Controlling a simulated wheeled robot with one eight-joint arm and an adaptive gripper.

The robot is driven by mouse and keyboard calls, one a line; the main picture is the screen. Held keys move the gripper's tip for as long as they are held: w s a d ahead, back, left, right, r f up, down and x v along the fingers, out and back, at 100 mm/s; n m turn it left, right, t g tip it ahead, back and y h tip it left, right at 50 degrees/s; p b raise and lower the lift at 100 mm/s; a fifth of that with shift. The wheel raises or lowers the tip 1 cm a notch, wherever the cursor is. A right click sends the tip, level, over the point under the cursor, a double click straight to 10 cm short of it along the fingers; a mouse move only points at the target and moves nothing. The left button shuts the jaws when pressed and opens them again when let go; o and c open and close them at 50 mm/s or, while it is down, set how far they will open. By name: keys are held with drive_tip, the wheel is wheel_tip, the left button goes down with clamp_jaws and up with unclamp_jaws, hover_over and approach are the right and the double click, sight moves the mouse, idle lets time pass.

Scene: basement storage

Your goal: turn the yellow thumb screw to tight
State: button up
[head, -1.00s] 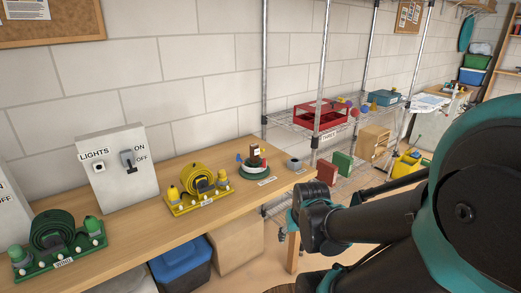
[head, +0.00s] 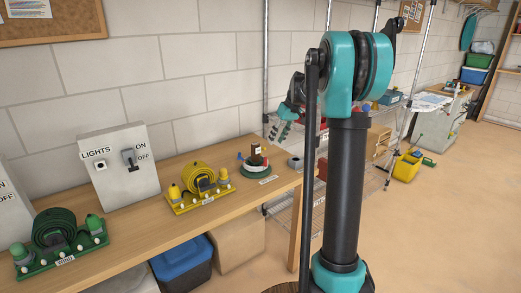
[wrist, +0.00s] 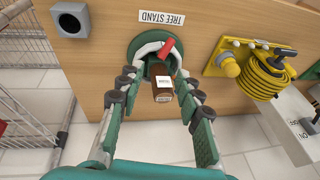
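The tree stand (head: 254,171) is a round green base on the wooden bench, with a short brown trunk (head: 256,150) standing in it. It also shows in the wrist view (wrist: 146,44), under a "TREE STAND" label. A blue screw (head: 240,157) shows at its left in the head view, and a red screw (wrist: 168,46) shows in the wrist view. I cannot make out a yellow thumb screw on the stand. My gripper (head: 280,130) is open and empty, raised above and right of the stand. In the wrist view (wrist: 156,80) the trunk appears between its spread fingers.
A yellow coil holder (head: 199,190) stands left of the stand. A light-switch box (head: 120,172) and a green coil holder (head: 62,238) are farther left. A small grey block (head: 295,163) sits near the bench's right end, before wire shelves.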

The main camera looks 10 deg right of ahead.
sight(261, 148)
drive_tip(key=w+d+r+n+y, duration=0.1)
drive_tip(key=w+r, duration=0.1)
drive_tip(key=w, duration=0.5)
drive_tip(key=w+d+r+n+y, duration=0.1)
drive_tip(key=w+d+n, duration=0.1)
drive_tip(key=w, duration=0.4)
drive_tip(key=shift+g, duration=0.4)
drive_tip(key=x, duration=1.7)
drive_tip(key=shift+a+f, duration=0.1)
drive_tip(key=shift+f, duration=0.05)
drive_tip(key=shift+c, duration=0.6)
clamp_jaws()
